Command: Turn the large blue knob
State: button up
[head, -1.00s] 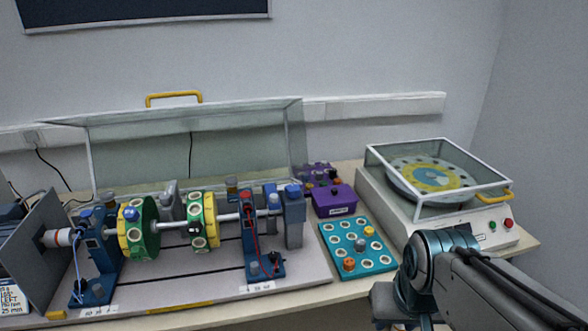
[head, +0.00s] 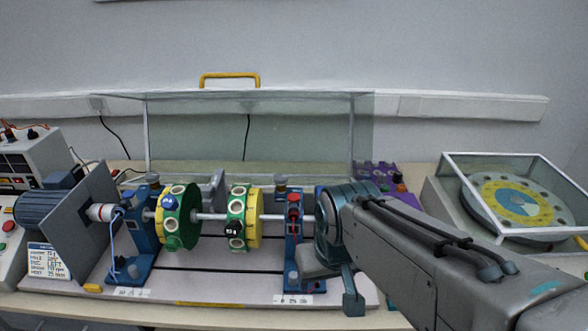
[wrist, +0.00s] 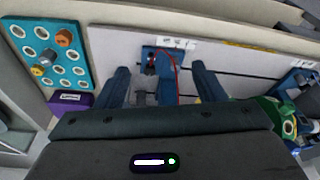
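No large blue knob can be made out for certain now. In the head view my arm covers the right end of the shaft, where a blue-topped block stood in the earlier frame. My gripper shows in the wrist view (wrist: 160,69), with two dark blue fingers spread wide and nothing seen held between them. A blue bearing stand (wrist: 162,60) with a red wire lies beyond the gap between the fingers; contact cannot be told. The same stand (head: 291,255) shows in the head view, just left of my arm. A small blue knob (head: 168,202) sits on the left disc.
A clear cover (head: 250,135) with a yellow handle stands behind the shaft. Green-yellow discs (head: 240,220) are on the shaft. A teal weight tray (wrist: 45,50) and purple box (wrist: 70,101) lie left in the wrist view. A covered turntable (head: 515,205) stands right.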

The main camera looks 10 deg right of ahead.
jog(key=w+d+r+m+g+p, duration=0.1)
jog(key=w+d+r+m+p, duration=0.3)
jog(key=w+d+r+m, duration=0.45)
jog(key=w+d+r+m+g+p, duration=0.2)
jog(key=w+d+r+m+p, duration=0.3)
jog(key=w, duration=0.6)
jog(key=shift+n, duration=0.85)
jog(key=f, duration=0.8)
jog(key=f+p, duration=0.1)
jog(key=f, duration=0.3)
jog(key=shift+w+a+f, duration=0.15)
jog(key=shift+w+a, duration=0.05)
jog(key=shift+a, duration=0.2)
jog(key=c, duration=1)
